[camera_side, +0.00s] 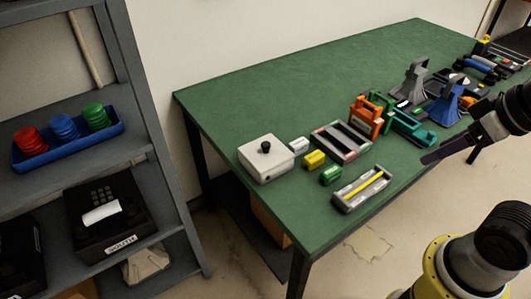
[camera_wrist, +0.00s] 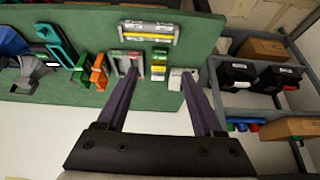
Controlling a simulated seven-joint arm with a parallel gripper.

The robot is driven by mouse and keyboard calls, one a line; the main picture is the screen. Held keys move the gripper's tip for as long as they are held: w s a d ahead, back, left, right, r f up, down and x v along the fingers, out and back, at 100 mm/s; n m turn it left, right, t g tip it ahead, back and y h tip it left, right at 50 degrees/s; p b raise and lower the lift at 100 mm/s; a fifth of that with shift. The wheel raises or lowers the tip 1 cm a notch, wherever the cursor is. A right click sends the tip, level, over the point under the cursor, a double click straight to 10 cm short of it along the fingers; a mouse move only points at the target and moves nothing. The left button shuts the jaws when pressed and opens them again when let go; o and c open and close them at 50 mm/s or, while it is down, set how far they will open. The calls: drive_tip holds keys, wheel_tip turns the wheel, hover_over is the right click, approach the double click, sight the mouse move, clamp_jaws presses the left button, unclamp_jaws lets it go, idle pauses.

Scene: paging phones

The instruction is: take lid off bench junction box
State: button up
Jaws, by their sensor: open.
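The bench junction box (camera_side: 266,157) is a white box near the left end of the green bench. In the wrist view the white box (camera_wrist: 176,78) shows near my right finger's tip, partly hidden. My gripper (camera_side: 446,152) is high at the right in the side view, off the bench's front edge and well apart from the box. In the wrist view my gripper (camera_wrist: 159,73) is open, with two long dark fingers spread and nothing between them.
Beside the box are small white, yellow and green blocks (camera_side: 315,159) and grey trays (camera_side: 340,142). Orange and teal racks (camera_side: 367,117) and grey and blue stands (camera_side: 446,105) stand farther right. The bench (camera_side: 245,105) is clear behind the box. A shelf (camera_side: 150,190) stands left.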

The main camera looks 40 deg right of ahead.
drive_tip(key=w+r+m, duration=0.9)
drive_tip(key=r, duration=0.2)
drive_tip(key=m+g, duration=0.6)
hover_over(266, 144)
drive_tip(key=f, duration=2.4)
drive_tip(key=shift+w+d+f, duration=0.15)
drive_tip(key=shift+d, duration=0.05)
drive_tip(key=shift+a+f, duration=0.15)
drive_tip(key=shift+f, duration=1.35)
drive_tip(key=shift+a+f, duration=0.1)
drive_tip(key=shift+f, duration=1.4)
